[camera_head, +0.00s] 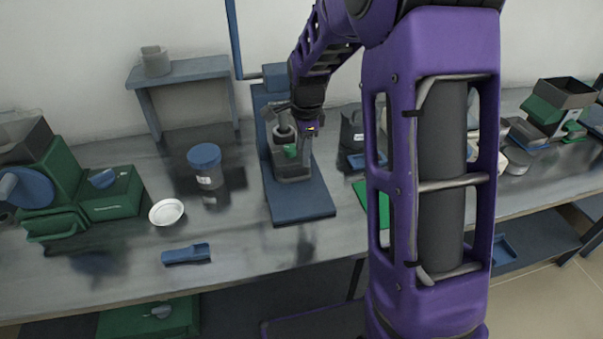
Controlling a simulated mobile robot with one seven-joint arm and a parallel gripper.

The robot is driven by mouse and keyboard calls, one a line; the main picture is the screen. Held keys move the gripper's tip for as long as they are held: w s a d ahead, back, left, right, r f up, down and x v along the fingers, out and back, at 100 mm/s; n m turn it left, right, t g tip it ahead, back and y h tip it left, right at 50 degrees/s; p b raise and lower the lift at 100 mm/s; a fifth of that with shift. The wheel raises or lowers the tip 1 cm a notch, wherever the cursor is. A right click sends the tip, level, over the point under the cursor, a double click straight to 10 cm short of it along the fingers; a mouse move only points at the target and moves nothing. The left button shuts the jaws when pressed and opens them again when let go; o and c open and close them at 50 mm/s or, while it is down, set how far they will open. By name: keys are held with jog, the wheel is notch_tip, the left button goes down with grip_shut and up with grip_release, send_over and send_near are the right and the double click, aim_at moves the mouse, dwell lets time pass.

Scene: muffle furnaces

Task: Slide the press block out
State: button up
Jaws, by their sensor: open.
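The press (301,198) stands on the bench in the middle of the head view, with a blue base plate and a blue upright at the back. A grey block (293,171) sits on the base plate, with a dark round plunger and a small green part at its top; I take it for the press block. My gripper (290,150) is at the press, just above or beside the block, and is open. The fingers are small and dark here, and I cannot tell whether they touch the block. My arm's wrist hides part of the upright.
A jar with a blue lid (205,167), a white dish (167,212) and a blue tool (186,254) lie left of the press. A green machine (108,195) stands further left. A dark container (352,133) is close on the right.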

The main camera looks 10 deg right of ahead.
aim_at(301, 179)
jog(key=f, duration=0.3)
jog(key=w+f, duration=0.1)
jog(key=f, duration=0.2)
jog(key=w+f, duration=0.1)
jog(key=f, duration=0.2)
jog(key=shift+f+b, duration=0.3)
jog(key=shift+f, duration=0.1)
jog(key=shift+c, duration=0.2)
grip_shut()
dwell(0.7)
